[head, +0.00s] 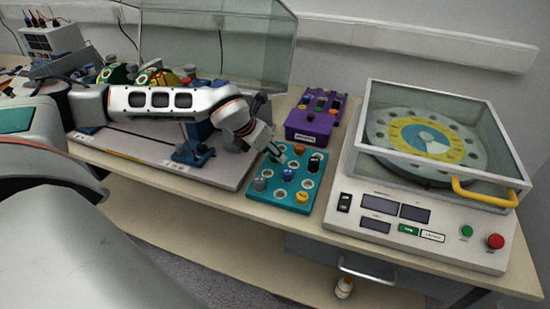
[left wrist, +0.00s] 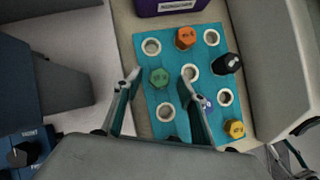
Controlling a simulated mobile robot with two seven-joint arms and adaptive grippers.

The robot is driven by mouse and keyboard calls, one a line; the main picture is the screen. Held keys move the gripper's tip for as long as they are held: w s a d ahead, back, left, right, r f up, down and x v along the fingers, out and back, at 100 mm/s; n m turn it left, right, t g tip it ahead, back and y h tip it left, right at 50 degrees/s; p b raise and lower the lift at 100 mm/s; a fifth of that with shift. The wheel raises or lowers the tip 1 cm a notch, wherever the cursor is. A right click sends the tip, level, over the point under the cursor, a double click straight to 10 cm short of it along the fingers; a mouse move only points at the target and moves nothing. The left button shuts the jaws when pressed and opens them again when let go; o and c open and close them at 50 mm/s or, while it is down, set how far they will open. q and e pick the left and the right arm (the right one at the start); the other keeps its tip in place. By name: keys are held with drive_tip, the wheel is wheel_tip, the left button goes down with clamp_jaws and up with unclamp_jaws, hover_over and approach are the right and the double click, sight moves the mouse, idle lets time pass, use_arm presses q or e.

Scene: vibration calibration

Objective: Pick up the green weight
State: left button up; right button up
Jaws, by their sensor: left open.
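The green weight (left wrist: 159,77) sits in a teal tray with round holes (left wrist: 158,98). In the left wrist view it lies between the two fingertips of my left gripper (left wrist: 160,74), which are spread apart with a gap on each side of the weight. I cannot tell how far above it the fingertips are. In the head view my left gripper (head: 272,152) points down over the back left part of the teal tray (head: 271,202), and mostly hides the green weight there. My right gripper is not in view.
The tray also holds an orange weight (left wrist: 185,37), a black weight (left wrist: 229,62), a yellow weight (left wrist: 234,128) and a blue weight (head: 288,175). A purple box (head: 312,127) stands behind it. A machine with a glass cover (head: 430,215) stands to the right.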

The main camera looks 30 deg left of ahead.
use_arm(q)
drive_tip(key=shift+w+f, duration=0.35)
drive_tip(key=shift+f, duration=0.2)
drive_tip(key=c, duration=0.9)
drive_tip(key=shift+o, duration=0.2)
drive_tip(key=shift+r, duration=0.15)
